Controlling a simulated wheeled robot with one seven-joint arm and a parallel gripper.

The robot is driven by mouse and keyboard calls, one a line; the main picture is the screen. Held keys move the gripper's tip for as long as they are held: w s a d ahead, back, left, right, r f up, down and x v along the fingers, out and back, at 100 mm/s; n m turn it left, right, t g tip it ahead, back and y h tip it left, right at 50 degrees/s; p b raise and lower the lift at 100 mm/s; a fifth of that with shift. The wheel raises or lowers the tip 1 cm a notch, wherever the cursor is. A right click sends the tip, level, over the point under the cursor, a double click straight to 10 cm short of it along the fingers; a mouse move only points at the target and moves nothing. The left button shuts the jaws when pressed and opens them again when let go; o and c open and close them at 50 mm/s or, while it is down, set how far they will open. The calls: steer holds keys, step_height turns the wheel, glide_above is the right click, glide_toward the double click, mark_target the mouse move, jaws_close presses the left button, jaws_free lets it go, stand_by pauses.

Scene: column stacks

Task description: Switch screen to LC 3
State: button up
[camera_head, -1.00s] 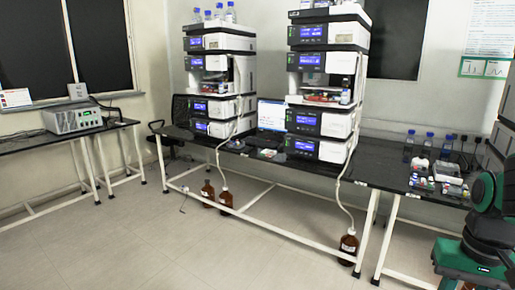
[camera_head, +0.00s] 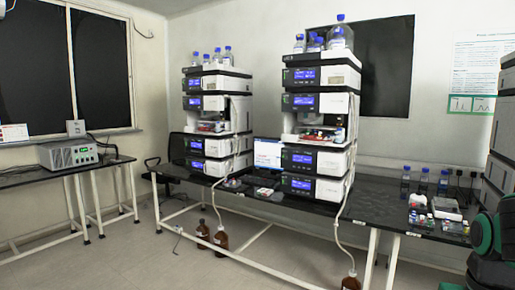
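A lit computer screen (camera_head: 267,153) stands on the black bench between two column stacks. Its text is too small to read, so I cannot tell which LC it shows. The left stack (camera_head: 217,120) and the right stack (camera_head: 319,130) each have several blue module displays and bottles on top. Another grey stack (camera_head: 500,150) is cut off at the right edge. Part of my green and dark arm (camera_head: 490,240) shows at the lower right. My gripper is out of view.
The long black bench (camera_head: 345,205) has white legs. Bottles and small trays (camera_head: 435,207) lie on its right part. Brown bottles (camera_head: 203,233) stand on the floor under it. A grey box (camera_head: 68,153) sits on the left table. The floor at front left is clear.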

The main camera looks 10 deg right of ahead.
steer(key=shift+c, duration=0.7)
jaws_close()
stand_by(1.2)
